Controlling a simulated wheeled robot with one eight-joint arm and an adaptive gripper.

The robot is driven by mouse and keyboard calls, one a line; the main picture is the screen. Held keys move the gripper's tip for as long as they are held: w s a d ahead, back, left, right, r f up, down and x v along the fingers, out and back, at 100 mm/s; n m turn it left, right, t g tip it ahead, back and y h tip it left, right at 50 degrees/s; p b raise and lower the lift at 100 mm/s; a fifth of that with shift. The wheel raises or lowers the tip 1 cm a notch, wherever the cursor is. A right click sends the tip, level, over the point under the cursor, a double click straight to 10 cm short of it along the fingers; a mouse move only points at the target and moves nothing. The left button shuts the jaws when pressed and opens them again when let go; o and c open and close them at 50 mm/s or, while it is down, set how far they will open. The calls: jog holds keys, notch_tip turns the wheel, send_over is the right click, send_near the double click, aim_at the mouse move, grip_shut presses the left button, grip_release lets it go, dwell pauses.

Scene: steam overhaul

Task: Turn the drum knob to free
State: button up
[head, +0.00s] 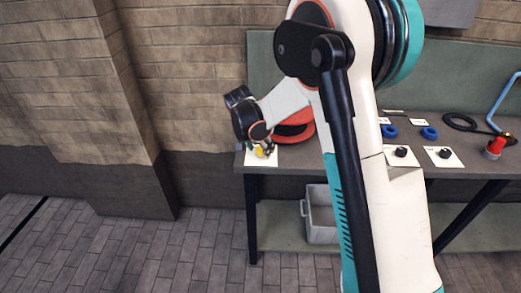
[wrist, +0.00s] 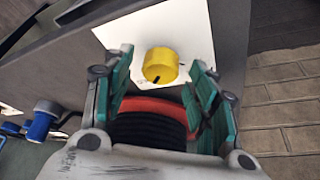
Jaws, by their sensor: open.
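A yellow round knob (wrist: 160,66) with a dark pointer mark sits on a white card (wrist: 195,35) in the wrist view. The card has small dark marks that I cannot read. In the head view the knob (head: 260,153) shows small at the left end of the bench, partly hidden. My gripper (wrist: 161,72) is open, with one green-padded finger on each side of the knob in the picture. I see a gap between the knob and each pad and cannot tell the gripper's height over it. In the head view my gripper (head: 264,143) is over the bench's left end.
A red ring-shaped thing (head: 293,130) lies beside the knob on the bench (head: 345,160). Blue rings (head: 429,133), black knobs on cards (head: 445,153), a black hose (head: 460,122) and a red fitting (head: 495,147) are farther right. A grey bin (head: 320,220) stands below.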

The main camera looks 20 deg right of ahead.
jog(key=shift+f, duration=0.25)
jog(key=c, duration=1.1)
